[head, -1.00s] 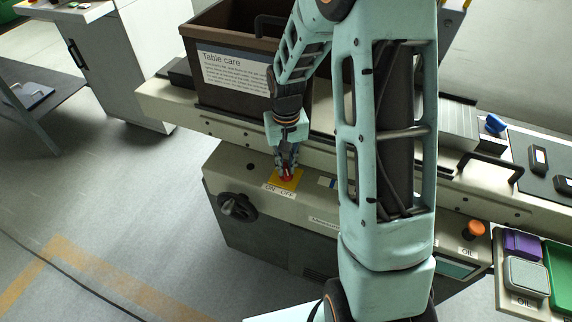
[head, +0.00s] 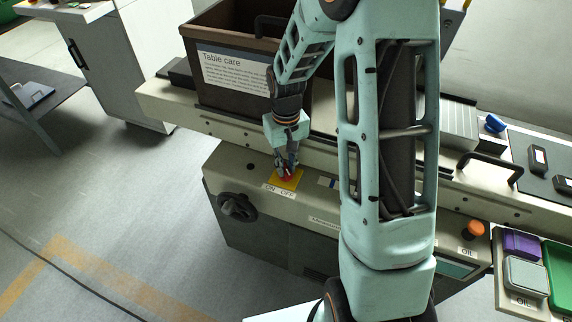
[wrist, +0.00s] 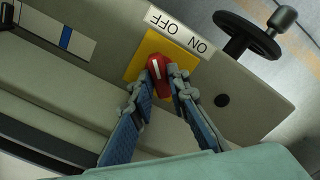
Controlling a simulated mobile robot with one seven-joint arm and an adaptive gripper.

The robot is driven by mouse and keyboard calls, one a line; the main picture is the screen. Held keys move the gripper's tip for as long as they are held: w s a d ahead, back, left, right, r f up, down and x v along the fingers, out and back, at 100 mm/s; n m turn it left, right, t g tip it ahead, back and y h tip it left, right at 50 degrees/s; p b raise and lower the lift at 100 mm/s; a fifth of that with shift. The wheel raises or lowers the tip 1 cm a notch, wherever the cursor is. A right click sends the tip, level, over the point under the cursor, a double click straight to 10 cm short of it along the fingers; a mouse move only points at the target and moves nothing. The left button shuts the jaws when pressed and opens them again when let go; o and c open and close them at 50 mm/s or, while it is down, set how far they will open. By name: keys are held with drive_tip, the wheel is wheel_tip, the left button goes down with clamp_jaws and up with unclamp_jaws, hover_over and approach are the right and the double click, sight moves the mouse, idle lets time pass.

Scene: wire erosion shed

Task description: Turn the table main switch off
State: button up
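The table main switch is a red knob (wrist: 156,66) with a white line on a yellow plate (wrist: 143,52). It sits on top of the beige machine cabinet; in the head view the yellow plate (head: 293,183) shows just below my gripper. An ON OFF label (wrist: 178,32) lies along the plate's edge and appears upside down in the wrist view. My gripper (wrist: 162,71) has its two fingers on either side of the knob, close against it. In the head view my gripper (head: 286,172) points down at the switch and hides part of it. The white line leans slightly left of straight up in the wrist view.
A black handwheel (head: 237,207) is on the cabinet's left end. A brown bin (head: 222,98) labelled Table care stands behind my gripper on the beige rail.

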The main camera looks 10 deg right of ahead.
sight(286, 168)
drive_tip(key=o, duration=0.3)
drive_tip(key=shift+r, duration=0.1)
wheel_tip(286, 168, up, 12)
idle(0.5)
